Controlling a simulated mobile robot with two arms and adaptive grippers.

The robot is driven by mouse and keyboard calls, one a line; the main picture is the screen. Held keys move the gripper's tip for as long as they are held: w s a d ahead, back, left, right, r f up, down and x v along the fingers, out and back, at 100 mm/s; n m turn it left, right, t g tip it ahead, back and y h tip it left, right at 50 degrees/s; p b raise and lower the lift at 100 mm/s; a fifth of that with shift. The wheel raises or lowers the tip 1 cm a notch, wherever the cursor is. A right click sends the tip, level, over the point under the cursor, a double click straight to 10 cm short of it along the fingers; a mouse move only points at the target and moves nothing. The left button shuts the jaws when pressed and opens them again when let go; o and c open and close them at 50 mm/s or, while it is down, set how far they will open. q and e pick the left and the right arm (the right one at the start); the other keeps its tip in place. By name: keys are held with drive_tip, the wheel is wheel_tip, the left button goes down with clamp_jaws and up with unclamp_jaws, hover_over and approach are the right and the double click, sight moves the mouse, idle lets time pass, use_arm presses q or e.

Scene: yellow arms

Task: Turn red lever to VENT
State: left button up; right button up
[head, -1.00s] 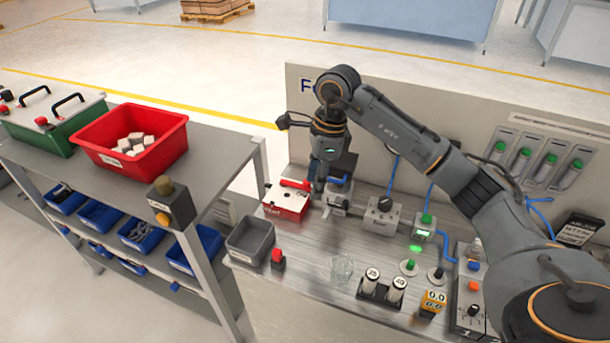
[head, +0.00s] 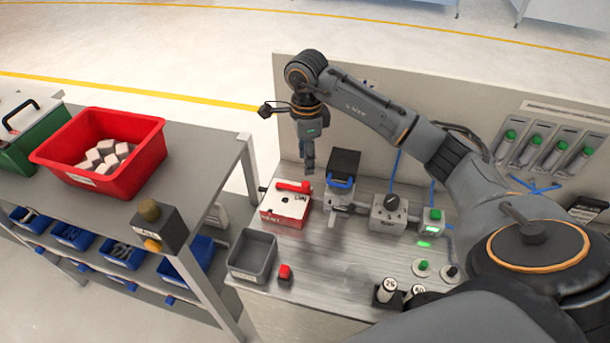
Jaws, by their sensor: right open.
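The red lever (head: 293,186) lies across the top of a red and white box (head: 285,207) on the steel bench, left of the middle. My right gripper (head: 308,168) is open and points down just above and behind the lever's right end. I cannot tell from this angle whether it touches the lever. My left gripper is not in view.
A device with a blue handle (head: 340,182) stands close to the right of the box, then a grey dial box (head: 389,214). A grey bin (head: 252,254) and a red button (head: 285,273) are in front. A shelf with a red crate (head: 147,162) is left.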

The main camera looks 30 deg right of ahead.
sight(305, 184)
wheel_tip(305, 184, down, 4)
drive_tip(key=shift+w+p, duration=0.15)
drive_tip(key=shift+p, duration=0.35)
wheel_tip(305, 184, down, 4)
drive_tip(key=shift+f+p, duration=0.2)
drive_tip(key=shift+p, duration=0.35)
drive_tip(key=shift+w+f, duration=0.1)
drive_tip(key=shift+f, duration=0.1)
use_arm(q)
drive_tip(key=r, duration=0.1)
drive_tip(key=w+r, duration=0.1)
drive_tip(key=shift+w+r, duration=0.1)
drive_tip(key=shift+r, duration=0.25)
use_arm(e)
clamp_jaws()
